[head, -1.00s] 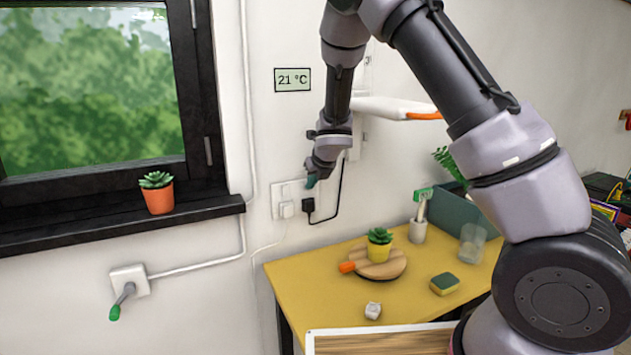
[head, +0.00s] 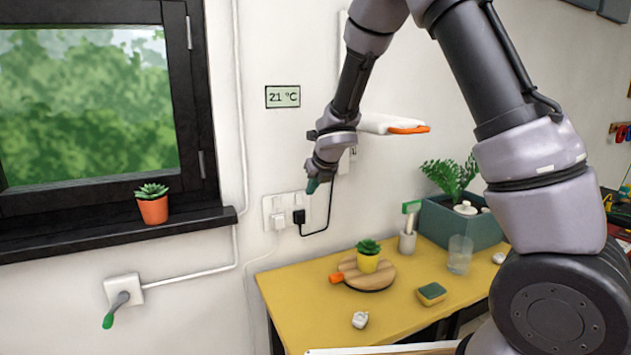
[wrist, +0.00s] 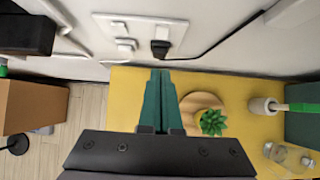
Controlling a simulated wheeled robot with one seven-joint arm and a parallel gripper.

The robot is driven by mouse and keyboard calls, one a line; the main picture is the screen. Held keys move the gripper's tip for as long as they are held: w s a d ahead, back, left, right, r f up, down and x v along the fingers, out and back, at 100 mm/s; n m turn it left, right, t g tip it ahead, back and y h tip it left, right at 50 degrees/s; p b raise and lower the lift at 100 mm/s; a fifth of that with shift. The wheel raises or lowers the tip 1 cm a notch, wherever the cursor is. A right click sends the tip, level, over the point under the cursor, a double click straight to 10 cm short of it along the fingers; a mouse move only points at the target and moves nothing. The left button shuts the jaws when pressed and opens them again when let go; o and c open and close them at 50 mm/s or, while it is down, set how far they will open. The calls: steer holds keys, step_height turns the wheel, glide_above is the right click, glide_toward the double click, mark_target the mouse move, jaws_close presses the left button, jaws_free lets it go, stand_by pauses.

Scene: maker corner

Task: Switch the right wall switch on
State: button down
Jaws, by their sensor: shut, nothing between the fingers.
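A white double wall plate (head: 266,208) is on the wall above the yellow table's back edge. A white plug (head: 278,221) sits in its left half and a black plug (head: 299,216) in its right half. In the wrist view, a small switch-like piece (wrist: 162,32) shows above the black plug; whether it is on or off cannot be told. My gripper (head: 311,186) is shut and empty, just right of and above the black plug in the head view. In the wrist view, its green fingers (wrist: 160,73) point toward the plate, apparently short of it.
A black cable runs from the black plug. The yellow table (head: 300,300) holds a round board (head: 385,284) with a potted plant (head: 368,257), a sponge (head: 432,293) and a green planter (head: 470,232). A green-handled lever (head: 115,308) is on the wall at left.

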steer(key=shift+v, duration=2)
